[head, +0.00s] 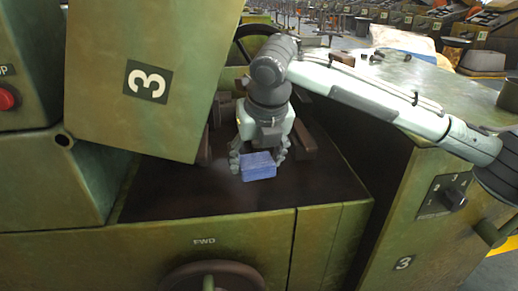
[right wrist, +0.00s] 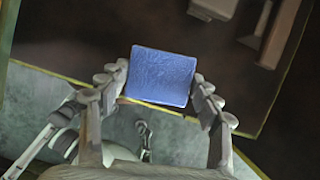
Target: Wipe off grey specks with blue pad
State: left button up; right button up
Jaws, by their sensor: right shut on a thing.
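The blue pad (head: 258,166) is between the fingers of my right gripper (head: 259,158), low over the dark recessed bed (head: 200,192) of the green machine. My right gripper is shut on the pad. The right wrist view also shows the pad (right wrist: 162,76) between both fingers of the right gripper (right wrist: 160,88). I cannot tell whether the pad touches the bed. No distinct grey specks can be made out; the bed left of the pad looks slightly hazy. My left gripper is not in view.
A green panel marked 3 (head: 140,100) hangs over the bed's left side. Brown blocks (head: 304,140) stand at the bed's back right. A knob box (head: 444,196) is at right. The front part of the bed is clear.

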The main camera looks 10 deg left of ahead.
jog(key=shift+r, duration=1)
